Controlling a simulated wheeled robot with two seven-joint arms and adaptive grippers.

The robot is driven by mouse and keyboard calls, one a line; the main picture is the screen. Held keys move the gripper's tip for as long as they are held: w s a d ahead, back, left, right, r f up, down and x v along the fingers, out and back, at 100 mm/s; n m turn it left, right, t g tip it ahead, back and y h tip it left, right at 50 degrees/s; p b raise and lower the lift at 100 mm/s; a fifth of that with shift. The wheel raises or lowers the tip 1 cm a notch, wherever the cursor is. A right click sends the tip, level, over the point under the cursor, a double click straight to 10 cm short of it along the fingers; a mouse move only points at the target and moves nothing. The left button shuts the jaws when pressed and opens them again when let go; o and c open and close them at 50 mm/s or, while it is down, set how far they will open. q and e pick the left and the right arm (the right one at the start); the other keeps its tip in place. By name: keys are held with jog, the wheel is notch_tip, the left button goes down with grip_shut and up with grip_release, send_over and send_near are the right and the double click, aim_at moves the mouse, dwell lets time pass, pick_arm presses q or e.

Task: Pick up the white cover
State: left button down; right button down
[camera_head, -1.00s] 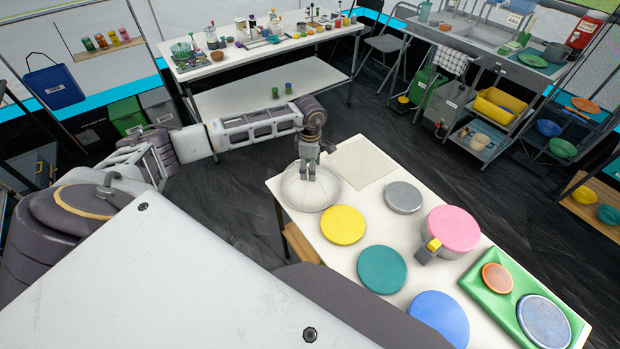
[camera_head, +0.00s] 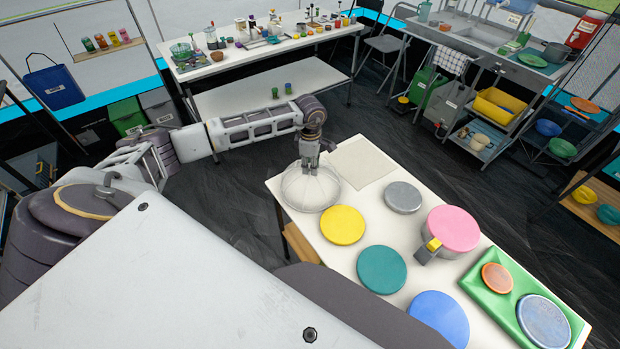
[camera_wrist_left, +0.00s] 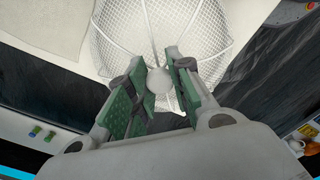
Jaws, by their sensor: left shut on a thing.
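The white cover (camera_head: 309,192) is a round, ribbed mesh dome at the far left corner of the white table (camera_head: 301,232). My left gripper (camera_head: 309,170) points down at the top of the dome. In the left wrist view the two green-padded fingers of the left gripper (camera_wrist_left: 160,82) are shut on the round white knob at the top of the cover (camera_wrist_left: 165,32). The cover appears to rest on the table top; a small gap beneath it cannot be told. My right gripper is not in view.
A flat beige square (camera_head: 362,163) lies beside the cover. Yellow (camera_head: 343,225), teal (camera_head: 382,270), blue (camera_head: 440,318) and grey (camera_head: 403,197) discs, a pink-topped pan (camera_head: 453,229) and a green tray (camera_head: 484,296) fill the table. Dark floor lies beyond its far edge.

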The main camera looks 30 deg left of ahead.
pick_arm(q)
jog(key=shift+s+f, duration=0.5)
jog(key=shift+f, duration=0.1)
jog(key=shift+w+r+b, duration=0.15)
jog(key=shift+r+b, duration=0.1)
jog(key=shift+r, duration=2.35)
jog(key=shift+w+r+b, duration=0.15)
jog(key=shift+r+b, duration=0.1)
jog(key=shift+r, duration=2.35)
